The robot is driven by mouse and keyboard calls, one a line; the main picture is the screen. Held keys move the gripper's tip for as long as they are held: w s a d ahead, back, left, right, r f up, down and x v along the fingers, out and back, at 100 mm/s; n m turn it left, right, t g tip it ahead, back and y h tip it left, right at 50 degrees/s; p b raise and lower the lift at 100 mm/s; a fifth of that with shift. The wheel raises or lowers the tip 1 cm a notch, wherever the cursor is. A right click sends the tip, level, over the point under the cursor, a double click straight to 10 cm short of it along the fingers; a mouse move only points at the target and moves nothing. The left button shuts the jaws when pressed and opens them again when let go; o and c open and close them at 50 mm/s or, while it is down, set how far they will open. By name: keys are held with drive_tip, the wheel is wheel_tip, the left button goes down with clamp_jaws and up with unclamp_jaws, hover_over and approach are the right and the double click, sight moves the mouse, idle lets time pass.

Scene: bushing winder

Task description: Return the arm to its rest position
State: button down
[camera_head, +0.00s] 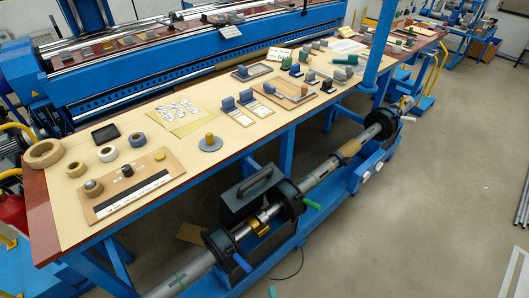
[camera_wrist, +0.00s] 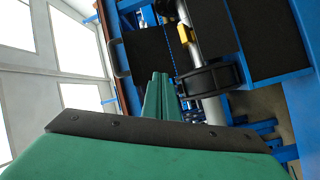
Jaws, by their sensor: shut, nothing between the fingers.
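My gripper (camera_wrist: 160,78) shows in the wrist view as a green body with two green fingers pressed together. It is shut and empty, and its fingertips appear apart from the things beyond. Beyond the fingers, the wrist view shows a metal shaft, a black flange (camera_wrist: 210,80) and a yellow block (camera_wrist: 184,34). In the head view, a long shaft (camera_head: 318,177) with black flanges (camera_head: 290,199) lies along the blue frame in front of the bench.
A long bench (camera_head: 225,172) carries rolls of tape (camera_head: 44,153), paper sheets, a board (camera_head: 115,205) and several small blocks. A blue winding machine (camera_head: 150,90) stands behind it. A dark box with a handle (camera_head: 250,197) sits beside the shaft.

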drive_tip(key=s+a+r+m+g+h, duration=0.2)
drive_tip(key=s+a+r+m+h, duration=0.1)
drive_tip(key=s+r+m, duration=1.2)
drive_tip(key=s+r+h, duration=0.1)
drive_tip(key=s+r, duration=0.2)
drive_tip(key=r, duration=0.2)
drive_tip(key=shift+s+g, duration=0.3)
drive_tip(key=shift+s, duration=0.1)
drive_tip(key=shift+w+f, duration=0.1)
idle(0.7)
